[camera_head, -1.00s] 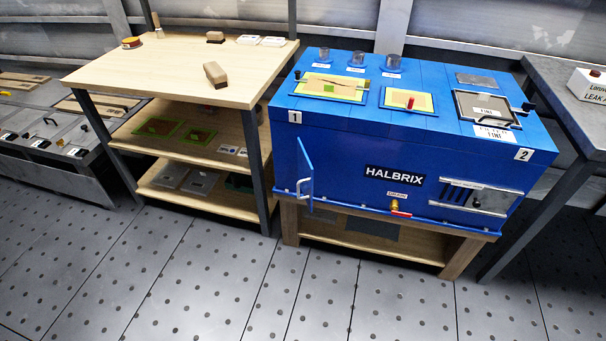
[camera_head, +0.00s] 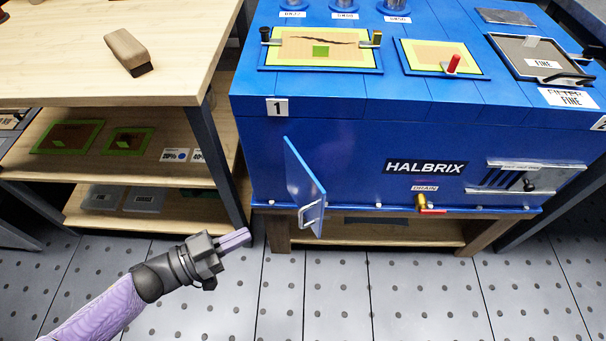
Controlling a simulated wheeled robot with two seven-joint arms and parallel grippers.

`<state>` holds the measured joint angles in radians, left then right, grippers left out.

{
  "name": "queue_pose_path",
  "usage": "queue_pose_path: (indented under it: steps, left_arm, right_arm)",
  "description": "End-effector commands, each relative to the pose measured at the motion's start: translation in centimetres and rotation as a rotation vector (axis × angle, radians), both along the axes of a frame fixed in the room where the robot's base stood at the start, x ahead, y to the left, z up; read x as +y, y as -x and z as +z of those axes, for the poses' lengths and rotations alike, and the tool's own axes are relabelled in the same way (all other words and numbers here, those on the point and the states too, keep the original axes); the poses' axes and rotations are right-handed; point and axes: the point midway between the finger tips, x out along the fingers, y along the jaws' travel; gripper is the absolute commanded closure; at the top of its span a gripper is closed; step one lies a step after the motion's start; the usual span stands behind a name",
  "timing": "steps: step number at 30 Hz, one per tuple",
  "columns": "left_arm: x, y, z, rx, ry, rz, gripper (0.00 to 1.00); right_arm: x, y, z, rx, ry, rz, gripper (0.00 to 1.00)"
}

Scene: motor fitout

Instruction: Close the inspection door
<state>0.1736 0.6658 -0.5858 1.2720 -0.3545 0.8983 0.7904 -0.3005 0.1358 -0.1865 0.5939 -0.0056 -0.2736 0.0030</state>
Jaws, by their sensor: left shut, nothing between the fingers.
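The inspection door (camera_head: 304,183) is a small blue panel on the left part of the front of the blue HALBRIX machine (camera_head: 350,150). It stands open, swung outward from the front face. A pale metal handle (camera_head: 311,214) is at its lower part. My left gripper (camera_head: 246,236) is shut and empty, with its purple fingers together. It is to the left of and a little below the door in the picture, apart from it, and points right. My right gripper is not in view.
A wooden shelf unit (camera_head: 60,90) stands to the left, its dark post (camera_head: 215,160) near my left gripper. A brass drain valve (camera_head: 421,202) and a vent with a slider (camera_head: 520,180) are on the machine's front. The perforated floor (camera_head: 330,295) ahead is clear.

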Motion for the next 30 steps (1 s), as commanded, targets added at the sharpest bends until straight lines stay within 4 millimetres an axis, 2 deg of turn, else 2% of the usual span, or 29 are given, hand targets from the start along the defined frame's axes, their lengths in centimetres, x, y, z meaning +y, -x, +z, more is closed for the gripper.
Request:
queue_pose_path:
  steps: [5, 15, 21, 25, 30]
  left_arm:
    - [-1.7, -0.8, 0.3, -0.007, 0.011, -0.019, 1.0]
    - [-8.0, -4.6, 0.0, -0.005, 0.011, -0.016, 1.0]
    - [-10.9, -6.4, 0.0, -0.005, 0.009, -0.014, 1.0]
    - [-11.9, -7.0, 0.1, -0.005, 0.008, -0.014, 1.0]
    - [-12.2, -7.2, 0.3, -0.004, 0.007, -0.013, 1.0]
  right_arm:
    - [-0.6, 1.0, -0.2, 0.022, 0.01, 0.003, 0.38]
    - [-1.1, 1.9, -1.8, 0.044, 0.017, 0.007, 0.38]
    - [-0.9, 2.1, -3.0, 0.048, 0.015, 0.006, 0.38]
    - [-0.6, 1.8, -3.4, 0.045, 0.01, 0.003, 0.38]
    - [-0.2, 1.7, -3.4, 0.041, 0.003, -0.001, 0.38]
